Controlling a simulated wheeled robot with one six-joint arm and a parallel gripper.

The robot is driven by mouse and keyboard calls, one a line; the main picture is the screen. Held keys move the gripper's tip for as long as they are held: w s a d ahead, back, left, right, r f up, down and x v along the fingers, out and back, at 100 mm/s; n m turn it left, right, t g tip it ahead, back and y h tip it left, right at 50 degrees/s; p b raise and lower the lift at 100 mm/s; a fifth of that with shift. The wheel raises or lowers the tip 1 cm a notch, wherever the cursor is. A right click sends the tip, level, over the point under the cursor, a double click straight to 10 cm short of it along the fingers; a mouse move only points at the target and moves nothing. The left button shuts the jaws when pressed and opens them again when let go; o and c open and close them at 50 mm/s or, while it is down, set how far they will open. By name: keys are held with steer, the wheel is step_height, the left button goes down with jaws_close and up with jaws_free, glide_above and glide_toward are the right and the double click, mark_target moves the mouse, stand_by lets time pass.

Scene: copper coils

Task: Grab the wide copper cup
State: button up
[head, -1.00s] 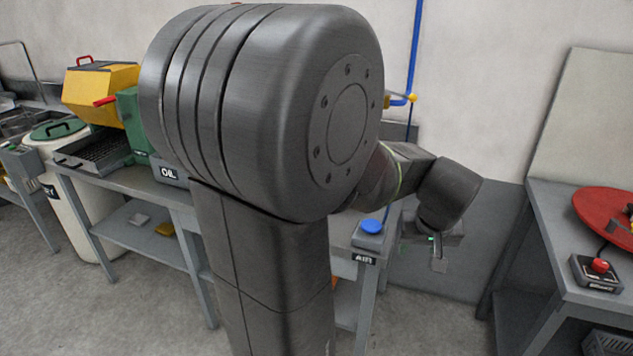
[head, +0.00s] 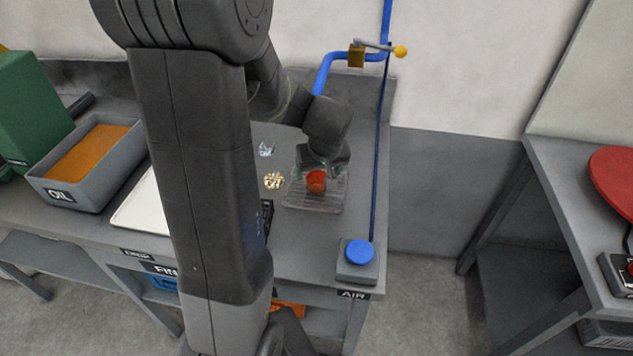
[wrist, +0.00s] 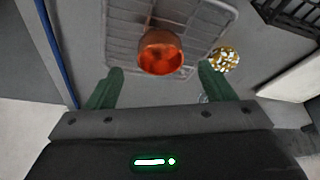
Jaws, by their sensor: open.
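The copper cup (head: 316,181) stands on a clear tray or rack (head: 330,202) on the grey bench in the head view. In the wrist view the cup (wrist: 160,52) shows its orange-red inside, and it sits just beyond the fingertips, between their lines. My gripper (wrist: 160,80) is open and empty, with one green finger on each side. In the head view my gripper (head: 322,168) is right by the cup, on its far side, and its fingers are partly hard to make out.
A gold-and-white piece (head: 273,181) lies left of the tray, with a small clear piece (head: 266,149) behind it. A blue button (head: 360,252) stands at the front right.

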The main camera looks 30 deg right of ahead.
mark_target(316, 183)
steer(key=shift+x, duration=1.9)
steer(key=shift+s, duration=0.1)
steer(key=c, duration=1.2)
steer(key=shift+r, duration=0.1)
